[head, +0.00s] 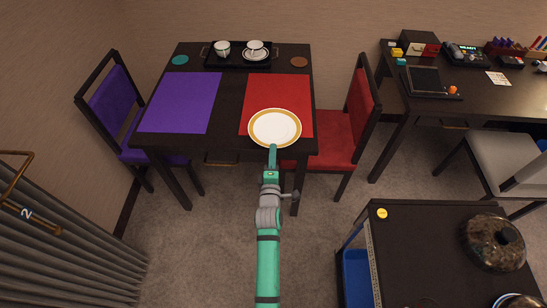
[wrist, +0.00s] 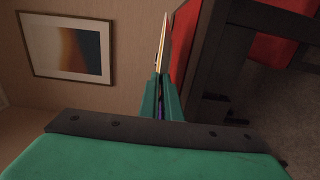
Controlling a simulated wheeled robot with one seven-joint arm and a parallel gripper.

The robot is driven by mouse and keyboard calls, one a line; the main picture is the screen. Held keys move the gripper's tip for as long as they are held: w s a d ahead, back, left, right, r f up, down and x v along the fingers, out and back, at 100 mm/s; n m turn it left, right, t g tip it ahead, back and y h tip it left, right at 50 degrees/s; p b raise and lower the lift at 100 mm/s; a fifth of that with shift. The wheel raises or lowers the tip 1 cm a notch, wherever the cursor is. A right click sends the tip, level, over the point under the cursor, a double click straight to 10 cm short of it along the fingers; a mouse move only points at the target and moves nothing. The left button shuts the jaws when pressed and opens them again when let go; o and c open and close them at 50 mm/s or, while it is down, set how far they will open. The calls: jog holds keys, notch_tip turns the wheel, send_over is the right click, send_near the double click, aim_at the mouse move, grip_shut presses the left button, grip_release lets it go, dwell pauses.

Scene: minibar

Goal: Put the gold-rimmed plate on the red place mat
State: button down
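The white plate with a gold rim (head: 275,128) is over the near part of the red place mat (head: 282,92) on the dark table (head: 229,115). My gripper (head: 273,150) reaches it from the table's front side and is shut on its near rim. In the wrist view the plate (wrist: 163,45) shows edge-on between my gripper's teal fingers (wrist: 160,98). The red mat (wrist: 183,40) is just beside it there. I cannot tell whether the plate touches the mat or hangs slightly above it.
A purple mat (head: 180,102) lies on the left. A black tray (head: 225,63) with two white cups stands at the back, with teal (head: 180,60) and brown (head: 299,62) coasters beside it. A red chair (head: 335,148) stands right of the table, a purple chair (head: 112,105) left.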

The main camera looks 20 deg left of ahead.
jog(key=shift+w+f, duration=0.15)
jog(key=shift+f, duration=0.75)
jog(key=shift+w+f, duration=0.15)
jog(key=shift+f, duration=0.75)
jog(key=shift+d+f, duration=0.1)
jog(key=shift+f, duration=0.25)
jog(key=c, duration=2)
grip_release()
jog(key=shift+f, duration=0.1)
jog(key=shift+r, duration=0.25)
